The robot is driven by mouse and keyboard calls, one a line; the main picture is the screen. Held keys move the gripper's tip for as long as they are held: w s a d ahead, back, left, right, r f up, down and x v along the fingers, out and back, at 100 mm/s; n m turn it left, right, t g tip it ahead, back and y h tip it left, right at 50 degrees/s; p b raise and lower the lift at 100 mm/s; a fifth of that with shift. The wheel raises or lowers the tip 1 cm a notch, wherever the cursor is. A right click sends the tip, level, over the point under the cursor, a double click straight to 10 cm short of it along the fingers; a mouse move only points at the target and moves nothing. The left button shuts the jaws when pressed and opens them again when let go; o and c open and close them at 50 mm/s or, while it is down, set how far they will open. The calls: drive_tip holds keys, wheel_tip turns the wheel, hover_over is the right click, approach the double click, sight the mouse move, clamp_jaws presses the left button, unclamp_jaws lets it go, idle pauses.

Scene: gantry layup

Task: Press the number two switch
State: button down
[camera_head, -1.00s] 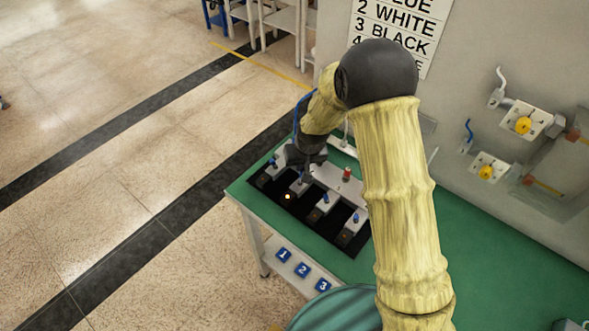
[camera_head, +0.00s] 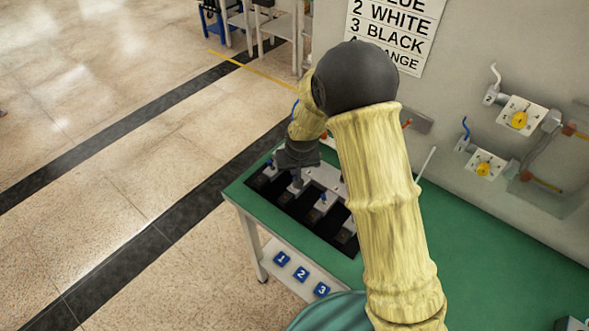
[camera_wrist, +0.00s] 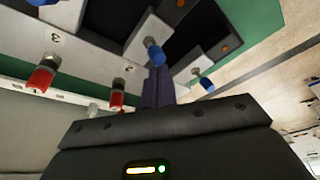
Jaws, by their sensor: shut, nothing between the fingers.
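A row of grey switch blocks with blue-tipped levers stands in a black tray (camera_head: 310,222) on the green table. Blue number plates 1 (camera_head: 282,258), 2 (camera_head: 301,274) and 3 (camera_head: 321,289) are on the table's front side. My gripper (camera_head: 297,181) is shut and empty, pointing down over the second block from the left, which it partly hides. In the wrist view its fingers (camera_wrist: 158,82) are right beside a blue lever (camera_wrist: 155,52); I cannot tell whether they touch. Another blue lever (camera_wrist: 206,84) is to the right.
Red-capped switches (camera_wrist: 40,77) with number marks are at the left of the wrist view. A wall sign (camera_head: 395,35) lists colours by number. Yellow-knobbed wall fittings (camera_head: 519,119) are at the right. The green tabletop (camera_head: 480,240) is clear to the right.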

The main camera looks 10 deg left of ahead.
drive_tip(key=shift+w+d+f, duration=0.3)
drive_tip(key=shift+w, duration=0.15)
drive_tip(key=shift+r, duration=0.1)
drive_tip(key=w, duration=0.1)
drive_tip(key=w+a, duration=0.1)
drive_tip(key=w+r+p, duration=0.1)
drive_tip(key=shift+w+a, duration=0.25)
drive_tip(key=shift+w, duration=0.05)
drive_tip(key=s+r+b, duration=0.2)
drive_tip(key=s+r, duration=0.4)
drive_tip(key=r, duration=0.1)
drive_tip(key=shift+a+r, duration=0.35)
drive_tip(key=shift+s, duration=0.1)
